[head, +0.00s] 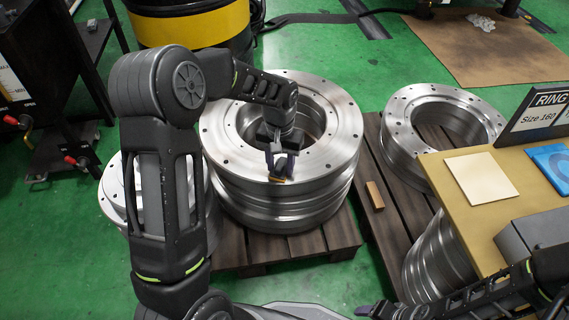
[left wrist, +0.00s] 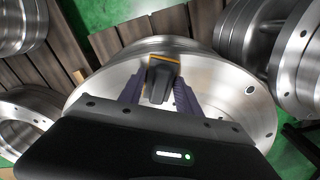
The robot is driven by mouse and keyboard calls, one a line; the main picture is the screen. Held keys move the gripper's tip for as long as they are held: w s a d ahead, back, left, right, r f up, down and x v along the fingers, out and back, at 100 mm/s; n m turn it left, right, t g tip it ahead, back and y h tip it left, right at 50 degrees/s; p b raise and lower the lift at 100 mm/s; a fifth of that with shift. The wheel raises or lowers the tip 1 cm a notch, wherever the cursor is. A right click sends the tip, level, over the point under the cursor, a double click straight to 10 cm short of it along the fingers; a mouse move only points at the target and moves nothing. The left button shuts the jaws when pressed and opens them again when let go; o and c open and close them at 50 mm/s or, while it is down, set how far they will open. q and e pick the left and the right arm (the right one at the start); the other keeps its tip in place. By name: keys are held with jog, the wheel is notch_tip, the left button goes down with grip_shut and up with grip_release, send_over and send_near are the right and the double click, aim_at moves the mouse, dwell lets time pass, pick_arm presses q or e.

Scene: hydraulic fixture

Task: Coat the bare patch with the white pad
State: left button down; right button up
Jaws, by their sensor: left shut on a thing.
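My left gripper (head: 280,172) is over the front part of the top face of the large steel ring stack (head: 332,120). Its two fingers are shut on a small dark block with orange edging (left wrist: 163,78), which shows between them in the left wrist view. Whether the block has a white pad on its underside is hidden, and I cannot tell if it touches the steel. A flat cream-white square (head: 480,177) lies on the tan table. I cannot make out a bare patch on the metal. My right gripper (head: 378,311) is at the bottom edge, partly cut off.
A second steel ring (head: 440,110) lies on a pallet (head: 378,172) to the right, with a small wooden block (head: 375,196) nearby. The tan table (head: 448,190) holds a blue packet (head: 552,160) and a ring sign (head: 536,118). A yellow-black drum (head: 190,27) stands behind.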

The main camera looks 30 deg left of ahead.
aim_at(249, 169)
pick_arm(q)
jog(key=shift+s+a+r, duration=0.1)
jog(key=shift+s+a, duration=0.05)
jog(key=shift+a, duration=0.4)
jog(key=shift+s+a, duration=0.15)
jog(key=shift+a, duration=0.4)
jog(key=shift+a, duration=0.1)
jog(key=shift+s+a+p, duration=0.2)
jog(key=shift+a+p, duration=0.15)
jog(key=shift+a, duration=0.2)
jog(key=shift+s+a, duration=0.3)
jog(key=shift+a, duration=0.65)
jog(key=shift+s+a+f+p, duration=0.1)
jog(key=shift+s+a+p, duration=0.15)
jog(key=shift+a, duration=0.55)
jog(key=shift+s+a+f+p, duration=0.15)
jog(key=shift+s+a, duration=0.15)
jog(key=shift+a, duration=0.5)
jog(key=shift+r, duration=0.15)
notch_tip(249, 169, up, 6)
jog(key=p, duration=0.5)
